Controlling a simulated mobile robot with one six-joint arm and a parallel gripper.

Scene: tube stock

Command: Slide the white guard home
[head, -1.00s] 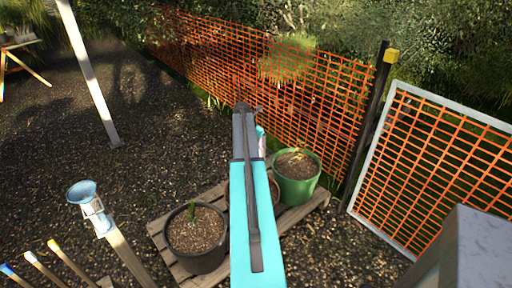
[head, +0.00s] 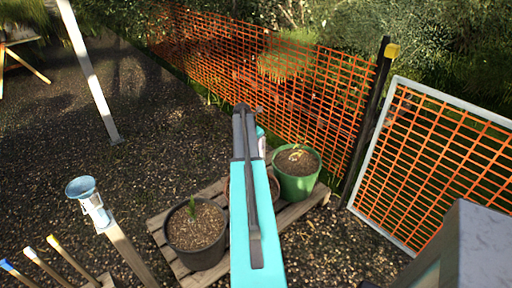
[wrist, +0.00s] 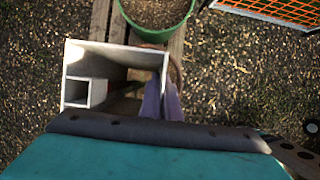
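The white guard (wrist: 118,56) shows in the wrist view as a square, hollow, open-ended sleeve with a smaller square channel (wrist: 76,92) in its left corner. I look down into it from above, over the pallet. My gripper (wrist: 163,103) has its two purplish fingers close together at the guard's right wall, seemingly one on each side, pinching it. The guard's lower end is hidden. In the head view my turquoise arm covers most of the guard and the gripper. I cannot tell whether a stake is in the channel.
A wooden pallet (head: 158,222) carries a black pot (head: 196,258) with a seedling, a green pot (head: 296,187) and another pot behind my arm. A rain gauge on a post (head: 90,205) and several colour-tipped stakes (head: 42,265) stand at left. Orange mesh fencing (head: 290,90) runs behind.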

